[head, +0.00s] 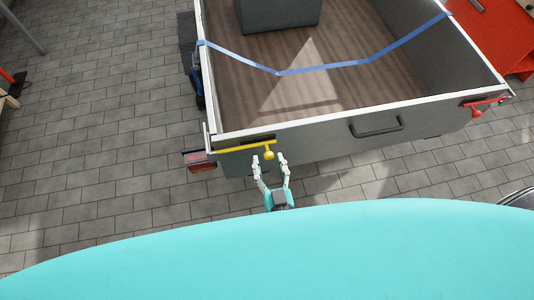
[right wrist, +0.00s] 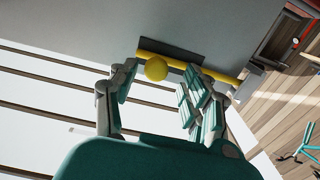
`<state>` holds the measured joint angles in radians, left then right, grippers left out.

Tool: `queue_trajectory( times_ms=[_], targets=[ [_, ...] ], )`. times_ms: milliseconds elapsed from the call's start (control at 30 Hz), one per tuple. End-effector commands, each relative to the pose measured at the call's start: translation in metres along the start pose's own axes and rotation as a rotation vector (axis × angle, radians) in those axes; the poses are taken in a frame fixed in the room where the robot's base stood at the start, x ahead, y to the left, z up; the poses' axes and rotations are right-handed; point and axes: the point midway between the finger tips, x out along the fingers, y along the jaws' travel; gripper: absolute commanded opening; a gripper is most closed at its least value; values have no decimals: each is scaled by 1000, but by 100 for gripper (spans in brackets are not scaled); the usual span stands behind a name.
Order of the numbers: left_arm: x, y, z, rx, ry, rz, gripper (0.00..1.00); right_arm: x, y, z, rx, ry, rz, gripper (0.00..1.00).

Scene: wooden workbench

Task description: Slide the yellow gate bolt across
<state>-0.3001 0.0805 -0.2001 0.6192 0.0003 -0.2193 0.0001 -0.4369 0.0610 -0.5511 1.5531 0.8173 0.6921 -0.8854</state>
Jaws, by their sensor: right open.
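The yellow gate bolt (head: 240,147) is a rod with a round knob, lying along the left end of the grey trailer gate (head: 325,138). Its knob (head: 269,155) sits at the rod's right end. In the right wrist view the yellow rod (right wrist: 213,73) runs along the gate and its ball knob (right wrist: 156,68) shows between the fingertips. My right gripper (head: 270,157) is open, with its fingers on either side of the knob; I cannot tell whether they touch it. It also shows in the right wrist view (right wrist: 160,78). My left gripper is not in view.
A red bolt (head: 484,104) sits at the gate's right end. A dark handle (head: 377,127) is mid-gate. A blue strap (head: 320,68) crosses the trailer bed, with a dark grey box (head: 279,14) behind it. A red cabinet (head: 507,38) stands at right. Paved floor (head: 95,150) is clear at left.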

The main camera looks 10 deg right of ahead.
Motion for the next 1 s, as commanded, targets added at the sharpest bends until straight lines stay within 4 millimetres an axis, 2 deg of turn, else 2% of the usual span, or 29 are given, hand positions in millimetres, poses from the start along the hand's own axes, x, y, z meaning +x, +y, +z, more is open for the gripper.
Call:
queue_trajectory(
  times_ms=[33,200,400,600,1000],
  targets=[
    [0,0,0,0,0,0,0,-14,0,1,1,-5,0,49],
    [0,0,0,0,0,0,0,-50,0,1,2,-5,-1,49],
    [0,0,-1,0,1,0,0,-80,-1,1,1,-2,-1,49],
    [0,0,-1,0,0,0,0,-91,-1,0,2,-1,-1,49],
    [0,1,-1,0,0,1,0,-90,-1,0,2,0,-1,49]
  ],
)
